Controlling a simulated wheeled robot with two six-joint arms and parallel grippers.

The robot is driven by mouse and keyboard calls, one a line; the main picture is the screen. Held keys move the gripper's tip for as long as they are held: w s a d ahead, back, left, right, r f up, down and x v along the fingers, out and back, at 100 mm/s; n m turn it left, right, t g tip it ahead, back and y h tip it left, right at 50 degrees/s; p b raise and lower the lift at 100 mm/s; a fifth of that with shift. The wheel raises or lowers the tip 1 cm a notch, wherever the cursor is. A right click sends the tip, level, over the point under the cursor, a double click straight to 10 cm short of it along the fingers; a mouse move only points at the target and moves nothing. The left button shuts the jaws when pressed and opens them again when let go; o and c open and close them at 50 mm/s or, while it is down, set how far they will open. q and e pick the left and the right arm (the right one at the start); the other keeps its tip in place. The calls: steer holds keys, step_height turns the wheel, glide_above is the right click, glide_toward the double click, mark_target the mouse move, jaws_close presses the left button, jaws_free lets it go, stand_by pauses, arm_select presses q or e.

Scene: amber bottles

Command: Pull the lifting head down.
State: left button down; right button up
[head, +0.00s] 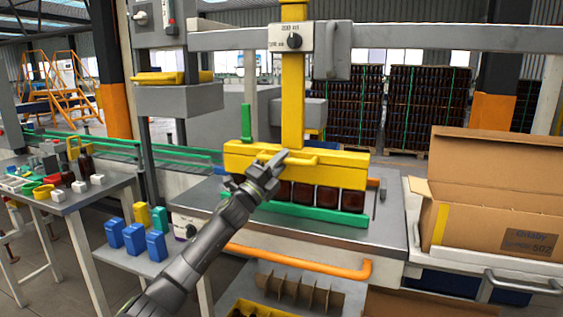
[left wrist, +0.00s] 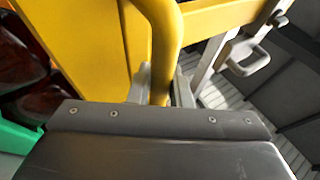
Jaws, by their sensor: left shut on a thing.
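The yellow lifting head (head: 340,164) hangs on a yellow vertical column (head: 292,95) in the head view, low over a row of amber bottles (head: 302,193). A yellow bar handle (head: 300,158) runs along its front. My left gripper (head: 272,168) is shut on this handle near its left part. In the left wrist view the handle (left wrist: 163,60) passes between the fingers (left wrist: 160,88), and amber bottles (left wrist: 18,75) show at the left. The bottles' tops are hidden behind the head. My right gripper is not in view.
A green rail (head: 315,214) runs in front of the bottles on the grey bench (head: 384,234). An orange bar (head: 300,262) crosses the bench front. An open cardboard box (head: 490,215) stands at the right. A side table (head: 70,200) with small coloured items is at the left.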

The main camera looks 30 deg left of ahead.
arm_select(q)
steer(key=shift+f, duration=0.1)
steer(key=c, duration=1.6)
jaws_free()
